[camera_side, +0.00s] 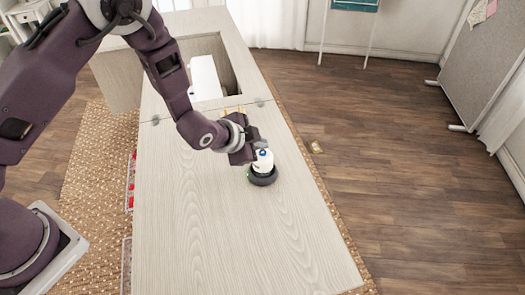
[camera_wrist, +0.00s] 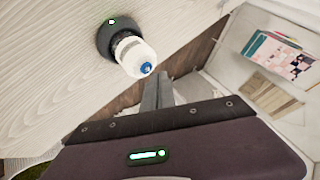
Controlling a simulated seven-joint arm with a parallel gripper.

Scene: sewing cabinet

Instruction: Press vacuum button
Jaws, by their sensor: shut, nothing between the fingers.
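The vacuum is a small device with a white body (camera_side: 265,166) on a dark round base (camera_side: 263,179), standing on the pale wooden cabinet top (camera_side: 200,235). A blue button (camera_side: 262,153) is on its top. In the wrist view the white body (camera_wrist: 133,54), the blue button (camera_wrist: 146,68) and the dark base (camera_wrist: 103,40) with a small green light are all visible. My gripper (camera_side: 261,143) is shut and empty, close to the button at the device's upper end. In the wrist view the shut fingers (camera_wrist: 157,88) are just right of and below the button, with a small visible gap.
A white sewing machine (camera_side: 204,77) sits in the cabinet's opening behind my arm. The cabinet top is clear in front of the vacuum, and its right edge is close. A small box (camera_side: 316,147) lies on the floor. Patterned sheets (camera_wrist: 275,52) show in the wrist view.

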